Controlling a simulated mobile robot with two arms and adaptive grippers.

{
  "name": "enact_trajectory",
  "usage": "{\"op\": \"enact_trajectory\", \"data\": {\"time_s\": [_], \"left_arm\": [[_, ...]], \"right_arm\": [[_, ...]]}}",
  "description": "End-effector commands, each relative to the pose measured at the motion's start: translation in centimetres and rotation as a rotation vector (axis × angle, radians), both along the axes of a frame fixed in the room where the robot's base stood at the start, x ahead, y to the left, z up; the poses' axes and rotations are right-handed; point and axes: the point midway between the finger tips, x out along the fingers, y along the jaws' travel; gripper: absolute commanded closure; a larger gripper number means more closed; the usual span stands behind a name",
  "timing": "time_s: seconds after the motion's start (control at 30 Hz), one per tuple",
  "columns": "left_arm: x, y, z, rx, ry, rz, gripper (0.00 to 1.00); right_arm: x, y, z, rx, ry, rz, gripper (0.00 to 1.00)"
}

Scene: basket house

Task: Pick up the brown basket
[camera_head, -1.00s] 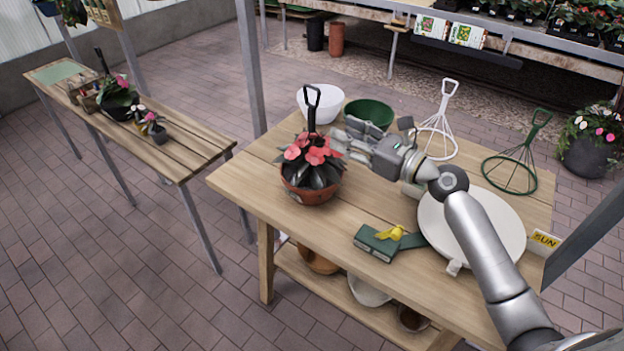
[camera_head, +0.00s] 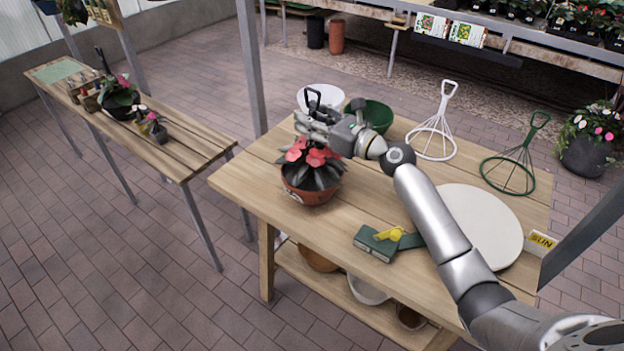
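The brown basket (camera_head: 309,195) is a reddish-brown pot with dark leaves and pink-red flowers. It stands upright on the near left part of the wooden table, with a black hooked handle (camera_head: 312,93) rising above it. My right gripper (camera_head: 312,124) is at the handle, just above the flowers, and its fingers overlap the handle's lower part. The fingers are small and blend with the handle, so I cannot tell if they are closed on it. My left gripper is not in view.
On the wooden table (camera_head: 251,190) are a white bowl (camera_head: 322,95), a green bowl (camera_head: 376,113), white (camera_head: 436,135) and green (camera_head: 514,170) wire hangers, a round white plate (camera_head: 487,222) and a green-yellow tool (camera_head: 377,243). A narrower bench (camera_head: 185,155) stands left.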

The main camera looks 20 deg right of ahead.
Motion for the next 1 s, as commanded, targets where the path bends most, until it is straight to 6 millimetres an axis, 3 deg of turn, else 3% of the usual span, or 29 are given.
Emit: {"op": "enact_trajectory", "data": {"time_s": [0.2, 0.5, 1.0], "left_arm": [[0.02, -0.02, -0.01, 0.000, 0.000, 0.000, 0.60], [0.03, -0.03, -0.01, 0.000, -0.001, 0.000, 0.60], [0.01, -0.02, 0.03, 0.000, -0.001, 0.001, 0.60]], "right_arm": [[0.01, -0.01, -0.02, -0.001, -0.001, 0.000, 0.63], [-0.01, -0.03, -0.01, -0.001, -0.001, -0.001, 1.00], [0.04, -0.09, 0.58, 0.003, -0.011, -0.003, 1.00]]}}
